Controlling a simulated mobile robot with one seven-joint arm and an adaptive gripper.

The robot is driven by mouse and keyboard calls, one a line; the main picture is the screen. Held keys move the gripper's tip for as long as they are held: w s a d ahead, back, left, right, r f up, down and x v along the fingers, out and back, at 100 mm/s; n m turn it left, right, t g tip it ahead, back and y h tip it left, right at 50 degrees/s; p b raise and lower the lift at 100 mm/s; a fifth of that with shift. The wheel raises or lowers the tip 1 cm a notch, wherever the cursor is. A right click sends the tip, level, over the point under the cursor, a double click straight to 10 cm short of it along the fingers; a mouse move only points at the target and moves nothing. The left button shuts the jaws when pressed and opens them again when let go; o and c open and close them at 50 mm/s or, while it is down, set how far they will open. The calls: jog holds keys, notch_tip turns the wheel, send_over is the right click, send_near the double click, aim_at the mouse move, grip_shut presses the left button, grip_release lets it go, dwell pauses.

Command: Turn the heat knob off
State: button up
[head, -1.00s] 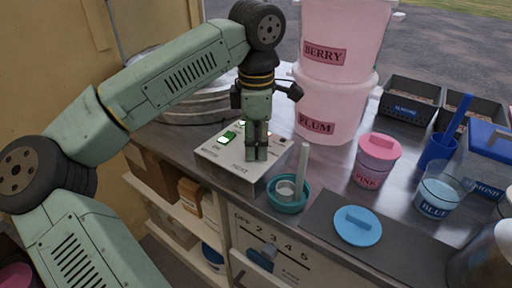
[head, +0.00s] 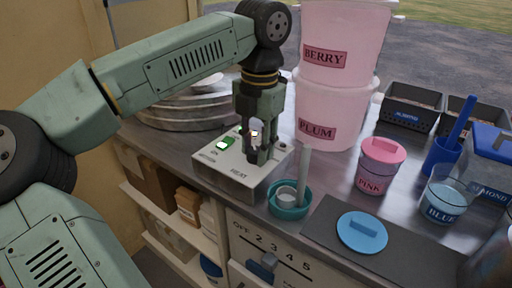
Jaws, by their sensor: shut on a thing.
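A pale control box (head: 222,178) sits on the metal counter, with a lit green switch (head: 226,143) marked ON at its left and the word HEAT on its front right. My gripper (head: 260,156) points straight down over the HEAT side of the box, its fingertips low at the box top. It is shut on the heat knob, which the fingers hide almost wholly. I cannot read the knob's pointer or setting.
A teal bowl (head: 301,207) with an upright pale stick stands just right of the box. Pink PLUM and BERRY tubs (head: 338,103) stand behind it. A blue lid (head: 362,232) lies on a dark mat. A 2-to-5 scale with a blue handle (head: 262,266) is on the front below.

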jog(key=shift+n, duration=1.2)
jog(key=o, duration=1.2)
notch_tip(320, 180, up, 8)
jog(key=shift+d+f, duration=0.15)
jog(key=shift+f, duration=0.05)
